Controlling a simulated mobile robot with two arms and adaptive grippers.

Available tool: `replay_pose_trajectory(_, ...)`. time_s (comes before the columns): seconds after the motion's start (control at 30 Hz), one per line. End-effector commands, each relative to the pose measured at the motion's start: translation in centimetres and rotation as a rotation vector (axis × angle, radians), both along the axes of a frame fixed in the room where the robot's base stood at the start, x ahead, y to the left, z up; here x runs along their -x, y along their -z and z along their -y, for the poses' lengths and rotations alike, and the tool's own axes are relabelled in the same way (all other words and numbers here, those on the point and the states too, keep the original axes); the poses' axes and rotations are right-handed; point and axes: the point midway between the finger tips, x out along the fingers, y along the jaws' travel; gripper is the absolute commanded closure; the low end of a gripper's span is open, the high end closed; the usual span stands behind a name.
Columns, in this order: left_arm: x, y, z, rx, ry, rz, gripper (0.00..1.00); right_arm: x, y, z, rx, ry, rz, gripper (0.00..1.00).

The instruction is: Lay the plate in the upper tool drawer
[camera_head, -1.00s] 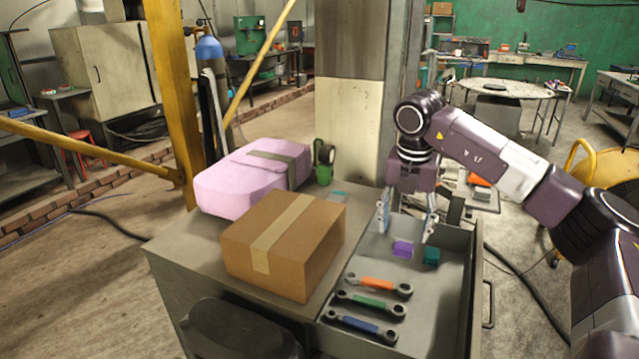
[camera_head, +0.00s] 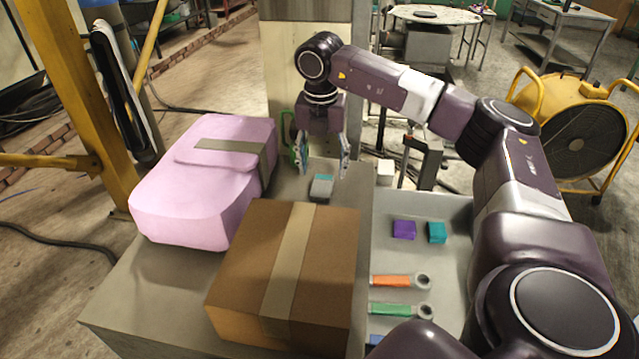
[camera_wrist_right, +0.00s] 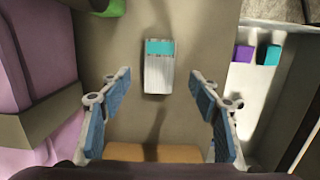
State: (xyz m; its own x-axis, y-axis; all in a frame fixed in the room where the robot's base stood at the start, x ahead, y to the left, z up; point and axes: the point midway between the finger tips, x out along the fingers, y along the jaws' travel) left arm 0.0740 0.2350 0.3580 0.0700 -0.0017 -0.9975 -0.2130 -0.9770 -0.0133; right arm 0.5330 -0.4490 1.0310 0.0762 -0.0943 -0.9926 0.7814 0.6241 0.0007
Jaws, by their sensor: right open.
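The plate (camera_head: 321,188) is a small grey piece with a teal band. It lies on the cabinet top behind the cardboard box, and also shows in the right wrist view (camera_wrist_right: 159,75). My right gripper (camera_head: 320,165) is open and empty above the cabinet top, pointing down. In the right wrist view its fingers are on either side of the plate's line, apart from it. The upper tool drawer (camera_head: 455,207) is pulled open to the right of the cabinet top. It holds a purple block, a teal block and several wrenches. My left gripper is not in view.
A cardboard box (camera_head: 245,265) stands on the cabinet top in front of the plate. A pink case (camera_head: 185,205) lies to the left. A green object (camera_head: 298,150) stands behind. My right arm hides part of the drawer's right side, and a yellow fan (camera_head: 580,140) stands beyond.

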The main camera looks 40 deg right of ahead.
Motion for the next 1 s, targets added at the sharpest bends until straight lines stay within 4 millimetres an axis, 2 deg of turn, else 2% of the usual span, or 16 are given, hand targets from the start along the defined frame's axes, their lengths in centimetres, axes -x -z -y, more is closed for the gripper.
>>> replay_pose_trajectory(0.17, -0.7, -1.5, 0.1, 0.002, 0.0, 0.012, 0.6, 0.2, 2.4, 0.1, 0.0, 0.0, -0.004, 0.43)
replay_pose_trajectory(0.3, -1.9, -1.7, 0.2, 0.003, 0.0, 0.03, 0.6, 0.0, 4.2, 0.2, -0.001, 0.0, -0.002, 0.43)
replay_pose_trajectory(0.43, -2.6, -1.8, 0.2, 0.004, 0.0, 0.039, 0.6, -0.1, 4.7, 0.2, -0.001, 0.0, 0.001, 0.43)
replay_pose_trajectory(0.6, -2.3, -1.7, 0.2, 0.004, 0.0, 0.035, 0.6, -0.1, 4.7, 0.2, -0.001, 0.0, 0.001, 0.45)
replay_pose_trajectory(1.0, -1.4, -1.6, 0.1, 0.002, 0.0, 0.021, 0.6, -0.1, 4.6, 0.2, -0.001, 0.0, 0.001, 0.89)
